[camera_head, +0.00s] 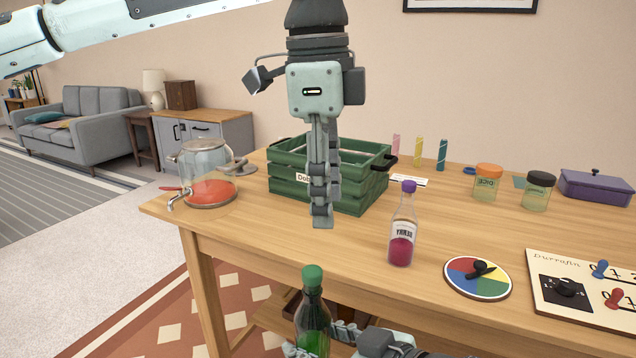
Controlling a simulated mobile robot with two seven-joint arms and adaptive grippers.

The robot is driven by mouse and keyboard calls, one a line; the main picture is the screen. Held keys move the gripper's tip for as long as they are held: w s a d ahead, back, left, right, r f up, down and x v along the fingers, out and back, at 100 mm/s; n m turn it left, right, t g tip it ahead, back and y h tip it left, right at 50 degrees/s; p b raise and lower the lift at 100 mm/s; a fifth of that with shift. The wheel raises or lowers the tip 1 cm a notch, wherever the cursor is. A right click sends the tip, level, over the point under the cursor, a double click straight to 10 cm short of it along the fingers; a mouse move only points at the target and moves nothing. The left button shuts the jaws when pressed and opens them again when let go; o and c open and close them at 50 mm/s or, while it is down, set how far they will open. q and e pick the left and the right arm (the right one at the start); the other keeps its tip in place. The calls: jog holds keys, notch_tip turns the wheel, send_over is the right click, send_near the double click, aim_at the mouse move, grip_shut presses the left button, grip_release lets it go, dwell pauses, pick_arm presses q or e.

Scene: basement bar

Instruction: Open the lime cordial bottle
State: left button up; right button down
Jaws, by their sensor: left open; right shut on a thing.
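The lime cordial bottle (313,328) is green glass with a green cap (312,276) on its neck. It stands nearly upright at the bottom of the head view, in front of the table's front edge, its base out of frame. My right gripper (322,344) is shut around its body. My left gripper (322,218) points straight down above and slightly behind the cap, apart from it. It is open and empty, seen side-on, so its finger gap is hard to see.
On the wooden table (255,228) are a green crate (345,195), a glass dispenser (205,160), a red-filled bottle (402,230) with a purple cap, a colour spinner (477,278), a game board (600,318), two jars (487,182) and a purple box (595,188).

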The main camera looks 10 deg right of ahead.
aim_at(318, 268)
pick_arm(q)
jog(key=shift+y, duration=0.4)
jog(key=f, duration=0.2)
jog(key=s+a+f, duration=0.1)
jog(key=f, duration=0.5)
jog(key=shift+s+a+f, duration=0.15)
jog(key=shift+s+f, duration=0.05)
jog(key=shift+s, duration=0.2)
grip_shut()
jog(key=shift+r, duration=0.15)
dwell(0.4)
jog(key=shift+r, duration=0.95)
jog(key=shift+r, duration=0.15)
